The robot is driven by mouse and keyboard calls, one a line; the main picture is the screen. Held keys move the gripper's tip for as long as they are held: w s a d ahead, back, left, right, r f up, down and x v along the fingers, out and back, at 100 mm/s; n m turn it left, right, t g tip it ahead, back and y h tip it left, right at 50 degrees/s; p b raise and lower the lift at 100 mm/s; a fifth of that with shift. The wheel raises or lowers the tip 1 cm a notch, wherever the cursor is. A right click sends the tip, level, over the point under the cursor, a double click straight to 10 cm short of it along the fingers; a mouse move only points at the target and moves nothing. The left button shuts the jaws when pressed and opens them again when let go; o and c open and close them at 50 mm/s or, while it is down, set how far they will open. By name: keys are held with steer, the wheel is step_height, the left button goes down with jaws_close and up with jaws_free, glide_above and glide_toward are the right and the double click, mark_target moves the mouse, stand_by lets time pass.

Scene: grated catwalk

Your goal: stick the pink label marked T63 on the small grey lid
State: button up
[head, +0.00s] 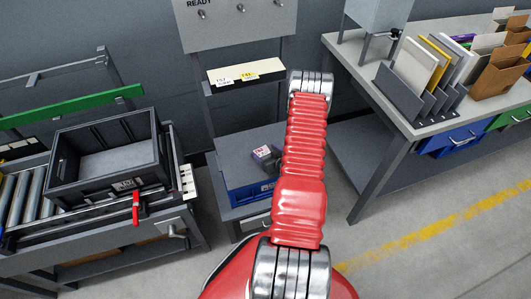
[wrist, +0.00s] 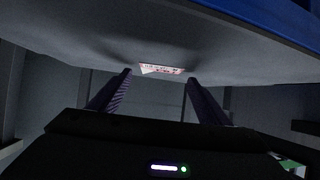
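In the wrist view, the two dark fingers of my gripper (wrist: 158,78) stand apart, with open space between them. Just beyond the fingertips, a small pale label with reddish markings (wrist: 162,69) shows against a broad grey surface (wrist: 70,42). Its text is too small to read, and I cannot tell whether it touches a finger. In the head view, my red arm hides the gripper. A white label (head: 224,81) and a yellow label (head: 248,76) sit on a cream ledge. I cannot make out the small grey lid for certain.
A small dark item with a pinkish-white patch (head: 266,155) lies by a blue bin (head: 252,190) on the middle stand. A black crate (head: 72,140) sits on rollers at left. A bench (head: 350,50) with upright folders stands at right. Open floor shows at lower right.

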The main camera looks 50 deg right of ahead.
steer(key=shift+o, duration=0.3)
steer(key=shift+v, duration=4)
step_height(320, 180, up, 6)
steer(key=shift+f, duration=0.1)
